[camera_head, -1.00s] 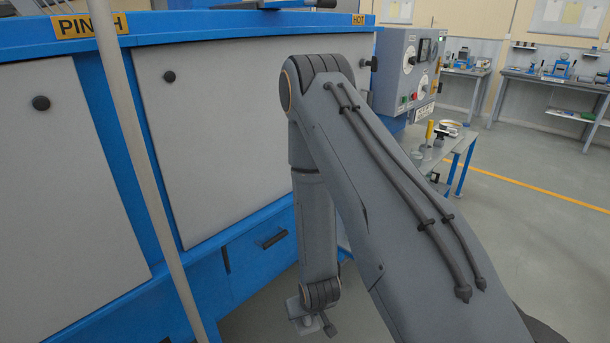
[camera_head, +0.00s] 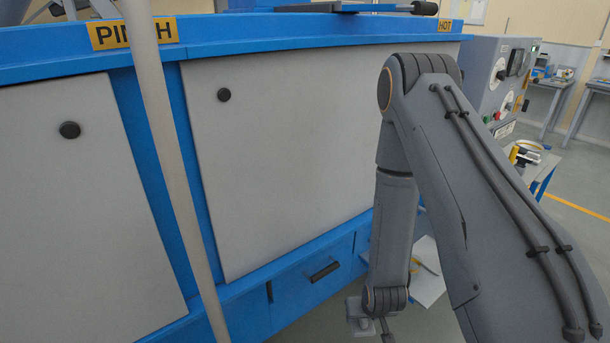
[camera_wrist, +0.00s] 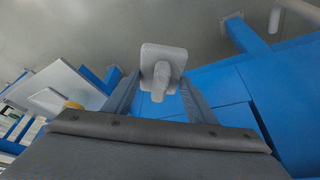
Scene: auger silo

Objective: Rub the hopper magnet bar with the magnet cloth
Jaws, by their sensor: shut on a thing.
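My gripper (camera_wrist: 160,95) is shut on a pale grey, square-faced pad with a short stem, which I take to be the magnet cloth (camera_wrist: 163,55). In the head view my arm hangs down at the right, in front of the blue machine; the fingers cannot be made out there. I cannot pick out the hopper magnet bar in either view.
The blue machine (camera_head: 290,300) with grey panels (camera_head: 290,150) fills the left and middle. A pale pole (camera_head: 170,160) stands in front of it. A grey control box (camera_head: 500,80) and a small cluttered table are at the right. Open floor lies beyond.

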